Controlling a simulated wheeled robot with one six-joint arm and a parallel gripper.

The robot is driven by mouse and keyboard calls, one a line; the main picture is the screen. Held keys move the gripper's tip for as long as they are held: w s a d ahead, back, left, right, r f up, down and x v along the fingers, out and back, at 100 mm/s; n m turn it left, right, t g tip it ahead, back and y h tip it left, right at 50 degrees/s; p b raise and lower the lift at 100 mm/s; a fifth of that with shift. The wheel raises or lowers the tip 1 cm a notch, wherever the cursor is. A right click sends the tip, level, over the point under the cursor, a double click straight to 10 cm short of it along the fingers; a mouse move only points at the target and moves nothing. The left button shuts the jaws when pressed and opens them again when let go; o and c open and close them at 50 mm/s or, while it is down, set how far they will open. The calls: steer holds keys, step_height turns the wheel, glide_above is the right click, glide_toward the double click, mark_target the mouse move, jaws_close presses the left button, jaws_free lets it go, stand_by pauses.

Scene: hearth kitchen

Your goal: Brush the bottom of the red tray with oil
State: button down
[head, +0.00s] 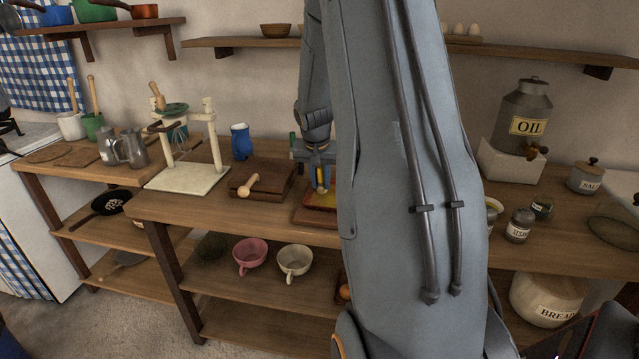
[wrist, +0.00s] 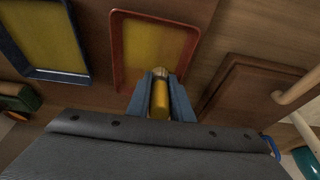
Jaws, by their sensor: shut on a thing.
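The red tray (wrist: 116,52) lies on the counter, with a red rim and a yellowish bottom. In the head view the red tray (head: 311,207) is partly hidden behind my arm. My gripper (wrist: 161,88) is shut on a brush (wrist: 160,100) with a yellow handle; the handle sits between the blue-grey fingers. The pale brush end overlaps the tray's bottom in the wrist view; I cannot tell whether it touches. In the head view my gripper (head: 319,172) is over the tray. The oil can (head: 526,118), grey with a tap, stands on a white block at right.
A blue-rimmed tray (wrist: 52,77) with a yellowish bottom lies left of the red tray in the wrist view. A dark wooden board (head: 280,172) with a wooden tool is beside it. A blue jug (head: 241,141) stands behind; a salt jar (head: 586,177) is at right.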

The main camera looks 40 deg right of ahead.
steer(key=shift+w+d, duration=0.6)
steer(key=shift+d, duration=0.2)
steer(key=shift+s+a+b, duration=0.4)
steer(key=shift+s+a, duration=0.4)
steer(key=shift+a, duration=0.25)
steer(key=shift+s+a+b, duration=0.4)
steer(key=shift+s+a, duration=0.35)
steer(key=shift+a, duration=0.25)
steer(key=shift+s+a+b, duration=0.4)
steer(key=shift+s+a, duration=0.4)
steer(key=shift+a, duration=0.25)
steer(key=shift+r, duration=0.1)
steer(key=shift+r+p, duration=2.15)
steer(key=shift+r, duration=0.75)
step_height(320, 180, up, 3)
steer(key=shift+p, duration=0.95)
